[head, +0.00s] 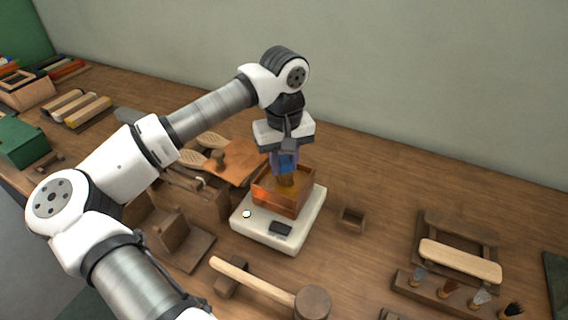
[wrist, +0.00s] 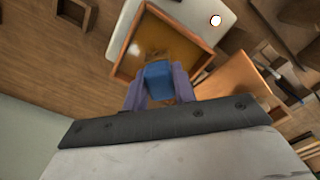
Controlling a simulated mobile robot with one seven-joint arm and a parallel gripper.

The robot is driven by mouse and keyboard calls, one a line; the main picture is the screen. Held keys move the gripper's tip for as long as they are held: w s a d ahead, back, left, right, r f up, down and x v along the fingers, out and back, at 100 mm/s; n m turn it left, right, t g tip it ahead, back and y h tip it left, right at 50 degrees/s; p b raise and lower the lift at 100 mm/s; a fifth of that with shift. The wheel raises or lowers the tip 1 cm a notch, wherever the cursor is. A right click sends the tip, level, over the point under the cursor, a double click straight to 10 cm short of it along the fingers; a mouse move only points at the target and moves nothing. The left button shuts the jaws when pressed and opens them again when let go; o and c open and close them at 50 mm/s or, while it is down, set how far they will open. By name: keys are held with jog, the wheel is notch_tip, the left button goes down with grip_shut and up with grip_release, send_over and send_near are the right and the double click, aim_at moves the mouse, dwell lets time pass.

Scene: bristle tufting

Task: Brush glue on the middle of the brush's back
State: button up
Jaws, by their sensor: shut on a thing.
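My gripper (head: 285,163) is shut on the blue handle of the glue brush (wrist: 158,75). In the head view the brush points down, with its brownish bristle end (head: 286,181) at the opening of an orange-brown box of glue (head: 275,198). The box also shows in the wrist view (wrist: 197,51), with amber glue inside. I cannot tell how deep the bristles reach, as the handle and fingers cover them. The pale wooden brush back (head: 460,261) lies in a dark wooden holder (head: 432,227) at the right, away from my gripper.
The glue box stands on a white heater or scale (head: 263,235) with a dark display. A mallet (head: 312,301) lies in front and a small square wooden cup (head: 351,219) to the right. A rack (head: 435,297) of tufts stands before the holder. Bench between cup and holder is clear.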

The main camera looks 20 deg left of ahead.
aim_at(285, 159)
jog(key=shift+r+p, duration=1.1)
jog(key=shift+r, duration=1.45)
jog(key=shift+d, duration=0.1)
